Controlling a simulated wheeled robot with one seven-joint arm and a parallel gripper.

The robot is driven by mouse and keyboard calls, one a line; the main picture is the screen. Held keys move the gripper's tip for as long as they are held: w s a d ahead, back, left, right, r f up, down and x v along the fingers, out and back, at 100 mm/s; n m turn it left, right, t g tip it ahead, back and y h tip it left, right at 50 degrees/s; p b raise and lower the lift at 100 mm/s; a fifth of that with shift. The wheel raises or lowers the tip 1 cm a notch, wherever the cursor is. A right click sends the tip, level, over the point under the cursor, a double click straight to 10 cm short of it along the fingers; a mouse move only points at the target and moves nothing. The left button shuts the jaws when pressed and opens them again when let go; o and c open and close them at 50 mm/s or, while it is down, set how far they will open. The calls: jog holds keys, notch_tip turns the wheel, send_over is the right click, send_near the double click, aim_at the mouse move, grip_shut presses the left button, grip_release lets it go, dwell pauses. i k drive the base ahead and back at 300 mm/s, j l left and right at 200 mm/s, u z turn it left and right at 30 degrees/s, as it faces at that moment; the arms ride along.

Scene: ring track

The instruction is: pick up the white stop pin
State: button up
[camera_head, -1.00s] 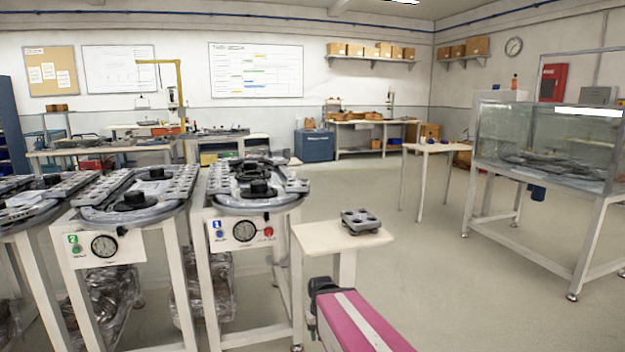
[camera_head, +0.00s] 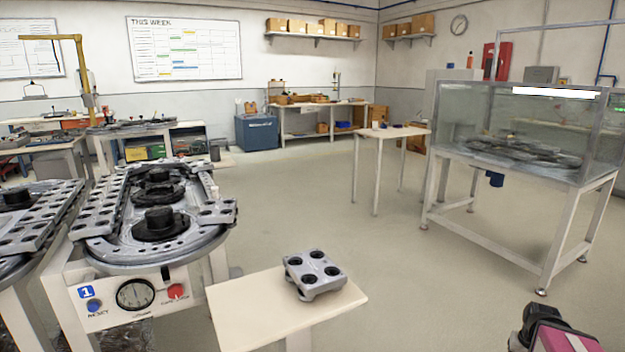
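I cannot make out the white stop pin for certain. A small pale upright piece (camera_head: 213,191) shows at the right edge of the nearest ring track (camera_head: 188,240), station 1, but it is too small to identify. That track carries grey blocks with holes and black round parts.
A small cream side table (camera_head: 245,309) stands close in front, with a grey four-hole block (camera_head: 315,273) on it. A glass-walled tank (camera_head: 520,130) on a white frame stands at right. A small table (camera_head: 392,133) stands farther back. Open floor lies between them.

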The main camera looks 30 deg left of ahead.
aim_at(216, 194)
jog(key=i+l+z, duration=0.2)
jog(key=i+z, duration=0.15)
jog(key=i+l+z, duration=0.1)
jog(key=i+z, duration=0.2)
jog(key=i+u, duration=0.25)
jog(key=i+l+u, duration=0.15)
jog(key=i+u, duration=0.15)
jog(key=i+j+u, duration=0.1)
jog(key=u, duration=0.35)
jog(key=i+u, duration=0.35)
jog(key=u, duration=0.15)
jog(key=i+u, duration=0.2)
jog(key=u, duration=0.25)
jog(key=i+l+u, duration=0.15)
jog(key=u, duration=0.3)
jog(key=i+u, duration=0.25)
jog(key=u, duration=0.25)
jog(key=i+u, duration=0.25)
jog(key=u, duration=0.2)
jog(key=i+l+u, duration=0.1)
jog(key=i+u, duration=0.15)
jog(key=u, duration=0.25)
jog(key=i+l+u, duration=0.15)
jog(key=u, duration=0.3)
jog(key=l, duration=0.1)
